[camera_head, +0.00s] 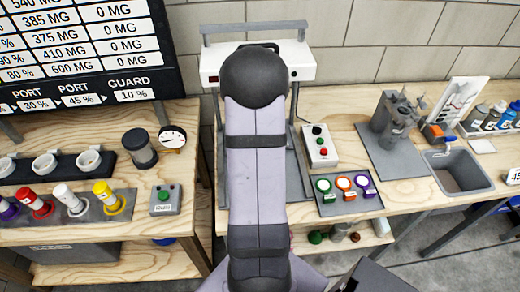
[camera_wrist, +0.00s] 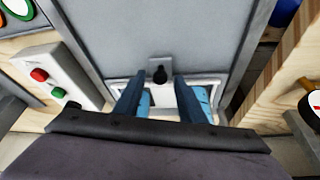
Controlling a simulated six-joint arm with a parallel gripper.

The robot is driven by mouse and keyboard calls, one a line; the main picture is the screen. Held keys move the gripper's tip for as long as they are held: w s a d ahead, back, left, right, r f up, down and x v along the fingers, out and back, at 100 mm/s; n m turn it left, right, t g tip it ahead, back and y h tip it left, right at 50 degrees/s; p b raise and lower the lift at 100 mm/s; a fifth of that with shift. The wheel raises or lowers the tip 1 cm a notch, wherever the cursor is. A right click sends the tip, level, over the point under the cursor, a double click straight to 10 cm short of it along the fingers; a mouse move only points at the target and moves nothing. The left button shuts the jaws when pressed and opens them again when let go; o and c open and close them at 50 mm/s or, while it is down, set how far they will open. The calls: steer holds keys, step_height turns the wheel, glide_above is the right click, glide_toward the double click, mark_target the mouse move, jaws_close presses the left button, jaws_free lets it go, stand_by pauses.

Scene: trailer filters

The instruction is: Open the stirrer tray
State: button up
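In the wrist view, a flat grey panel (camera_wrist: 150,32) with a raised rim fills the top middle. I take it for the stirrer tray, but no label shows. A small bracket with a black knob (camera_wrist: 159,75) stands at its near edge. My gripper (camera_wrist: 160,98) is open, its two blue fingers apart on either side of the knob in the picture. I see no contact, and cannot tell the height gap. In the head view, my arm hides the gripper and much of the white machine (camera_head: 303,66) with the grey board.
A control box (camera_head: 320,147) with red and green buttons stands right of the machine; it also shows in the wrist view (camera_wrist: 58,84). Coloured rings lie on a dark mat (camera_head: 355,205). A left bench (camera_head: 95,232) holds cups and coloured cylinders. A sink (camera_head: 457,172) is at right.

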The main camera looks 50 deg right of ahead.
steer(key=shift+d+f, duration=0.1)
steer(key=shift+f, duration=0.15)
jaws_close()
steer(key=shift+s+a+f+b, duration=0.1)
steer(key=shift+s+a+b, duration=0.2)
steer(key=shift+b, duration=0.15)
steer(key=s+a+b, duration=0.3)
steer(key=s+a, duration=0.1)
steer(key=s+a+b, duration=0.4)
steer(key=shift+s+a+r, duration=0.2)
steer(key=shift+s+a, duration=0.05)
steer(key=shift+a, duration=0.05)
